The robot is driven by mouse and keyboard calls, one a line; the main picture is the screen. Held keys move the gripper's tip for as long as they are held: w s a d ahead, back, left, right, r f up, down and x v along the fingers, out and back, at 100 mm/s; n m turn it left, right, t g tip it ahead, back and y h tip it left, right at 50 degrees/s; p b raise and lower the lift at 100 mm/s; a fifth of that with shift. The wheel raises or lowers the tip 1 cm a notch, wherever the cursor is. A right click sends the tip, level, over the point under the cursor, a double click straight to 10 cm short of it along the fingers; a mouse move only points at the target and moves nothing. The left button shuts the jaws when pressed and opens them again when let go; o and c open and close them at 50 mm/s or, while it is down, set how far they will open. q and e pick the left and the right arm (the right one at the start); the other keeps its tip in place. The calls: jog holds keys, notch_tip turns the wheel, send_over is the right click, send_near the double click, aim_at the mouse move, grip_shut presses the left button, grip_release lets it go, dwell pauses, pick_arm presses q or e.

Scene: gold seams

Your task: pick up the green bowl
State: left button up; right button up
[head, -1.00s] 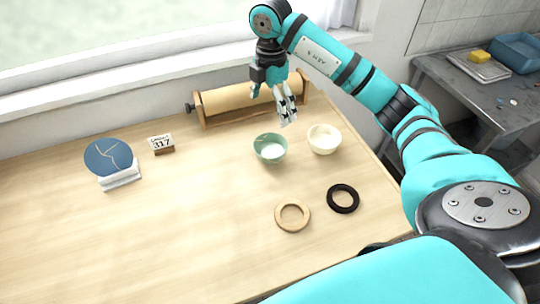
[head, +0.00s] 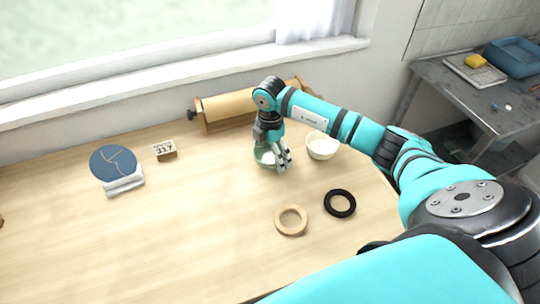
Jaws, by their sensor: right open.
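The green bowl (head: 265,160) stands upright on the wooden table (head: 150,235), towards the back right. My right gripper (head: 284,161) points down over the bowl's right side and hides part of it. Its fingers are apart. The fingertips are at the bowl's right rim; I cannot tell whether they touch it. My left gripper is not in view.
A cream bowl (head: 322,146) stands close on the right of the gripper. A wooden ring (head: 278,226) and a black ring (head: 340,216) lie in front. A paper roll holder (head: 225,112) is behind. The table's left front is clear.

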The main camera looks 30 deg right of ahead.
jog(key=shift+f, duration=0.4)
jog(key=shift+c, duration=0.4)
jog(key=c, duration=1)
jog(key=shift+r, duration=0.1)
jog(key=shift+c, duration=0.2)
